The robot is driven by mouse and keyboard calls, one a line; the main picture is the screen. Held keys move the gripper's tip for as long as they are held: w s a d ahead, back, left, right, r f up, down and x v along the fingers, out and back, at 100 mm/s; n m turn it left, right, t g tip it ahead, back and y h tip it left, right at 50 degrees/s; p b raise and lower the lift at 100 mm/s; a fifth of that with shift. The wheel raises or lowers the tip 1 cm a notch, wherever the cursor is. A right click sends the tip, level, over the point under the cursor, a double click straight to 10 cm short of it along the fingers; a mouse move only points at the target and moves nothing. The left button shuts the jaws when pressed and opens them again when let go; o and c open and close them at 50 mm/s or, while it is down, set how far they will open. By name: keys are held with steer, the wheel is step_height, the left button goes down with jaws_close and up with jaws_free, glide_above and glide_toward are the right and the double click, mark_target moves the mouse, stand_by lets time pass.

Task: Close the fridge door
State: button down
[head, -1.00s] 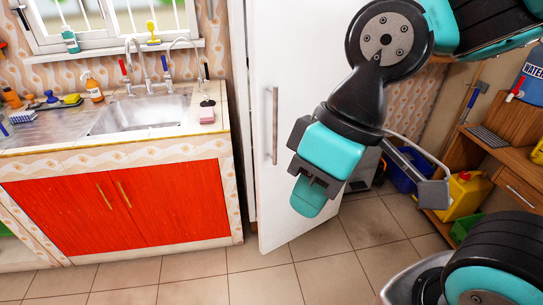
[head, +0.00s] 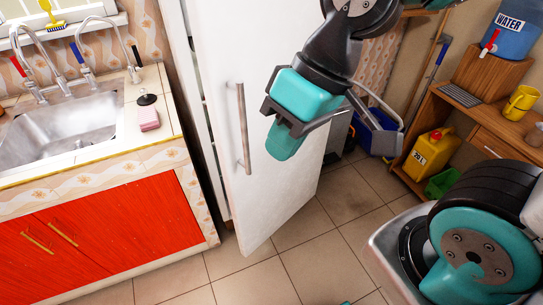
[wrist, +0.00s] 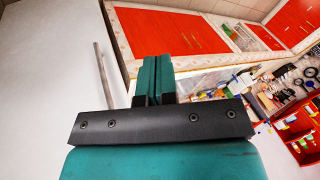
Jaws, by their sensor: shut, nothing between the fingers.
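The white fridge door (head: 222,60) stands ajar in the head view. A narrow gap runs along its left side beside the fridge body (head: 184,60). Its long grey handle (head: 243,130) is upright near that left edge. My gripper (head: 283,143) is in front of the door, right of the handle and not holding it. Its teal fingers are together and empty. In the wrist view the door (wrist: 45,90) fills the left, with the handle (wrist: 103,82) left of my fingers (wrist: 156,75). Whether my gripper touches the door cannot be told.
The sink counter (head: 150,150) with red cupboards (head: 110,240) stands close on the left. At the right are a wooden shelf unit (head: 440,125), a yellow can (head: 428,155) and a green bin (head: 443,182). The tiled floor (head: 330,250) before the door is clear.

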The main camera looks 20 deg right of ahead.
steer(key=w+d+f+m+t+y+b, duration=0.25)
steer(key=w+f+m+b, duration=0.45)
steer(key=w+f, duration=0.7)
steer(key=m+t+h+b, duration=0.1)
steer(key=m+t+h, duration=0.4)
steer(key=m, duration=0.7)
glide_toward(260, 165)
steer(key=shift+t+y, duration=0.35)
steer(key=x, duration=0.3)
steer(key=f+x, duration=0.1)
steer(key=x, duration=0.1)
steer(key=shift+s+d+f, duration=0.15)
steer(key=shift+d, duration=0.2)
steer(key=shift+w+a+f, duration=0.1)
steer(key=shift+w+a, duration=0.05)
steer(key=shift+w, duration=0.4)
